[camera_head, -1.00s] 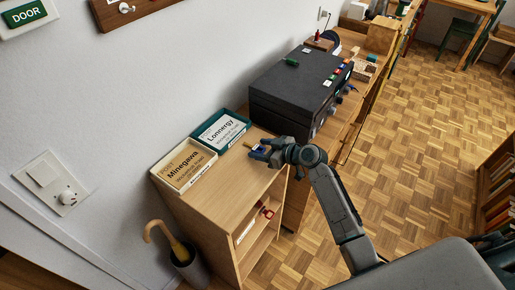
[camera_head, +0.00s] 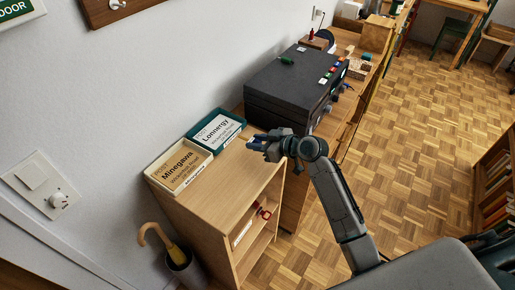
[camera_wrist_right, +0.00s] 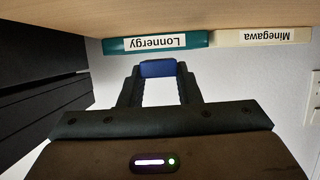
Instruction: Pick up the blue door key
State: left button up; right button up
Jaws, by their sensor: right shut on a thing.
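The blue door key (camera_wrist_right: 158,68) is between the fingertips of my right gripper, and its blue head shows in the right wrist view. In the head view my right gripper (camera_head: 258,145) is above the wooden cabinet top, in front of the post trays, and only a little blue (camera_head: 257,142) shows at its fingertips. The gripper is shut on the key. The rest of the key is hidden. My left gripper is not in view.
The cream Minegawa tray (camera_head: 180,167) and the green Lonnergy tray (camera_head: 216,131) sit on the cabinet (camera_head: 215,205) against the wall. A large black box (camera_head: 290,88) stands behind. An umbrella stand (camera_head: 187,270) is at the lower left.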

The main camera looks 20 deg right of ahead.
jog(key=s+a+b, duration=0.1)
jog(key=s, duration=0.3)
jog(key=s+a+b, duration=0.1)
jog(key=s, duration=0.4)
jog(key=s+a+r+b, duration=0.1)
jog(key=s+a, duration=0.1)
jog(key=s, duration=0.2)
jog(key=shift+s, duration=0.15)
jog(key=shift+s+a+r, duration=0.1)
jog(key=shift+s+a, duration=0.05)
jog(key=shift+s, duration=0.5)
jog(key=shift+w, duration=0.1)
jog(key=w+d+r+m+t+h, duration=0.3)
jog(key=w+d+r+m+h, duration=0.1)
jog(key=m+h, duration=0.3)
jog(key=shift+w+d+r+m+h, duration=0.3)
jog(key=shift+w+r+m+h, duration=0.1)
jog(key=shift+w+r+h, duration=0.4)
jog(key=shift+s+a, duration=0.1)
